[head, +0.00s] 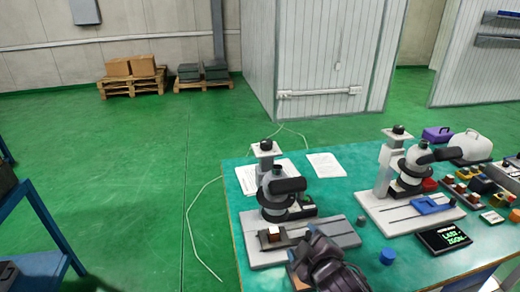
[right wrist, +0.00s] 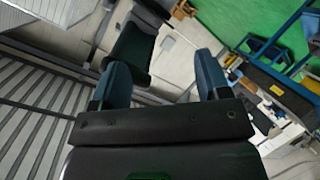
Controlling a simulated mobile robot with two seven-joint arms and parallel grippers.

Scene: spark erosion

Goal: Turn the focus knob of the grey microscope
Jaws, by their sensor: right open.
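The grey microscope (head: 272,190) stands upright on a light grey base (head: 335,233) near the left edge of the green table. Its head and eyepiece tube are dark, and a small sample block sits on its stage. I cannot make out its focus knob clearly. My right gripper (head: 318,248) is in front of the base, low in the head view, apart from the microscope head. In the right wrist view its two blue-grey fingers stand apart, so the gripper (right wrist: 163,68) is open. A dark part (right wrist: 135,48) shows beyond the fingers; I cannot tell what it is. My left gripper is out of view.
A white microscope (head: 415,165) stands to the right on its own base. A blue cup (head: 387,257), a small grey piece (head: 361,221) and a dark display (head: 444,238) lie on the green table (head: 350,262). Paper sheets (head: 326,165) lie behind.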

